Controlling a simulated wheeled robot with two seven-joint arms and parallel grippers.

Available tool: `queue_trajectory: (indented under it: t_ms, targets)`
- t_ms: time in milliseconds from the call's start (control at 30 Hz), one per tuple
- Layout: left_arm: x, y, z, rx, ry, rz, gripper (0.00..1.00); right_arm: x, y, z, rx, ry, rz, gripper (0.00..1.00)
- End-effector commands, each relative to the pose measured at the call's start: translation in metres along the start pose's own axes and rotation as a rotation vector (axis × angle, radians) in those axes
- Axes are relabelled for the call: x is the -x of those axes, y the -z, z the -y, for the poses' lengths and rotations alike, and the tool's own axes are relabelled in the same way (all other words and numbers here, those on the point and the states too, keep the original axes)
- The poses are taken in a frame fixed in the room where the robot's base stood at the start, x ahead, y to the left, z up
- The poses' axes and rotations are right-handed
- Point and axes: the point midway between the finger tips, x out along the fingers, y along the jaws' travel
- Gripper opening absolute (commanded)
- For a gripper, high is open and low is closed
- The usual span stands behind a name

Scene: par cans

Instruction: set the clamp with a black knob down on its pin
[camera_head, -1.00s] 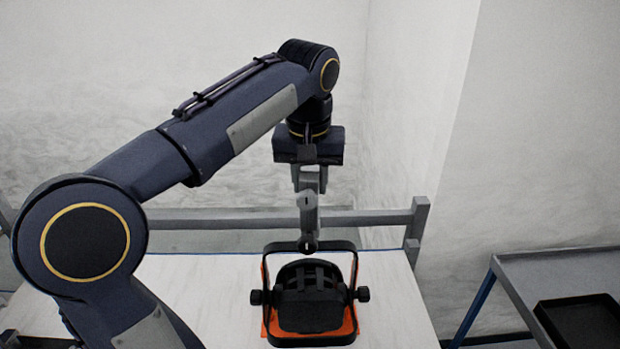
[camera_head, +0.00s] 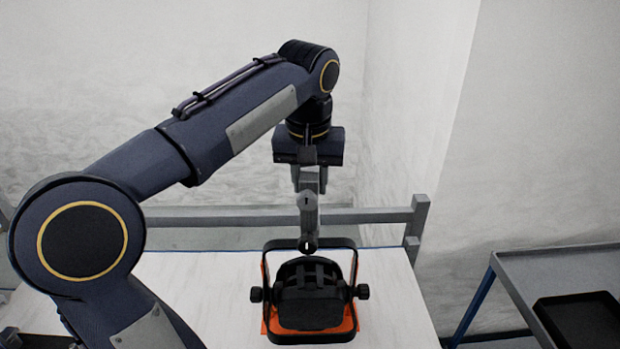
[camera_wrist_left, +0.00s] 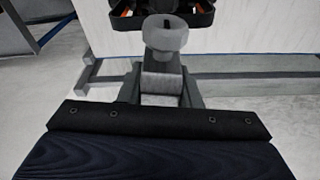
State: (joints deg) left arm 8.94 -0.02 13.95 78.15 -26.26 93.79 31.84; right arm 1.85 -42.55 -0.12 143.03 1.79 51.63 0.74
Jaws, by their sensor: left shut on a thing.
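My left gripper (camera_head: 309,181) points down over the table and is shut on a grey clamp (camera_head: 309,212). The clamp hangs below the fingers, its lower end at the top bar of the black yoke (camera_head: 349,252). Whether they touch, I cannot tell. The yoke is around a black par can (camera_head: 309,293) with a side knob at each end. In the left wrist view the clamp (camera_wrist_left: 162,78) is between the fingers, with a round pale grey part (camera_wrist_left: 166,34) at its far end. I cannot make out a black knob on the clamp or the pin. My right gripper is out of view.
The par can is over an orange piece (camera_head: 350,322) on the pale table (camera_head: 400,295). A grey rail (camera_head: 370,216) runs behind the table. A grey side table (camera_head: 545,268) with a black tray (camera_head: 582,320) stands at the right. The pale table is clear around the can.

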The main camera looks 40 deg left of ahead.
Motion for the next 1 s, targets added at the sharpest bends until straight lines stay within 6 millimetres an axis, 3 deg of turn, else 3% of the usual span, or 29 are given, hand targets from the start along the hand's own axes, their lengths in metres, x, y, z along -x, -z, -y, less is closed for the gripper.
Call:
queue_trajectory:
  t_ms: [800,833,1000]
  targets:
    - [-0.021,-0.004,0.0,0.0,-0.001,-0.001,0.0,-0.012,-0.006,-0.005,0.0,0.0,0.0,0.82]
    - [-0.02,-0.004,0.0,0.0,-0.001,-0.001,0.32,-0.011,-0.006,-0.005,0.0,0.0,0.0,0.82]
    - [-0.02,-0.004,0.0,0.0,-0.001,-0.001,0.54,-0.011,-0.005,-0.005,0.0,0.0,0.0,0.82]
